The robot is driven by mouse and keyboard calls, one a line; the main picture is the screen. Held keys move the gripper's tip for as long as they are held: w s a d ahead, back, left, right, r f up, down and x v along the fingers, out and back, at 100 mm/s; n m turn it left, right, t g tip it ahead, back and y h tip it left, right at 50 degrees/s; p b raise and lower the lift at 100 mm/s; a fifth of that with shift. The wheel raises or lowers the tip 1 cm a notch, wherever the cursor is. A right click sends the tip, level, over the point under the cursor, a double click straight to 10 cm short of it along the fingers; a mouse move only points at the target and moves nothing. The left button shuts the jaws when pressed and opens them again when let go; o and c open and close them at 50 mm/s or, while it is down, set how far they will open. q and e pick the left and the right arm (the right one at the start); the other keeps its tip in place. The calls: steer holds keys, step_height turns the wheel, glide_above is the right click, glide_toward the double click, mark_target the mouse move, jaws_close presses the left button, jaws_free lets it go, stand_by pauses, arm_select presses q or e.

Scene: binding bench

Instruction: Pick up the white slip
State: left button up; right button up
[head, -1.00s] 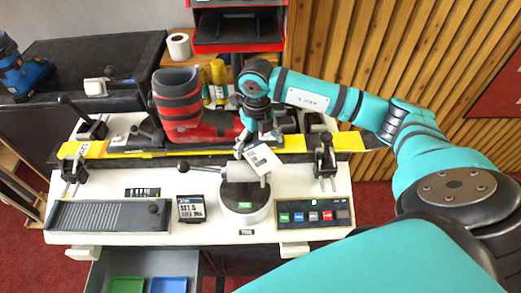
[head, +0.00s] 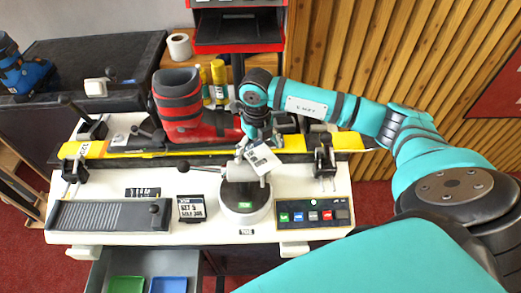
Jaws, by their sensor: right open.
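A white slip (head: 264,160) with dark print shows tilted at the fingers of my right gripper (head: 250,146), above the round grey-and-white device in the middle of the bench. My right gripper points down and is open. The slip overlaps the fingers in the picture, and I cannot tell whether it touches them or what supports it. The fingertips are partly hidden behind the slip. My left gripper is out of view.
A clamp (head: 325,158) stands to the right. A drawer with green and blue trays (head: 126,285) is open below.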

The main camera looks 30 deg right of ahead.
stand_by(0.3)
steer(key=c, duration=1)
steer(key=shift+r, duration=0.1)
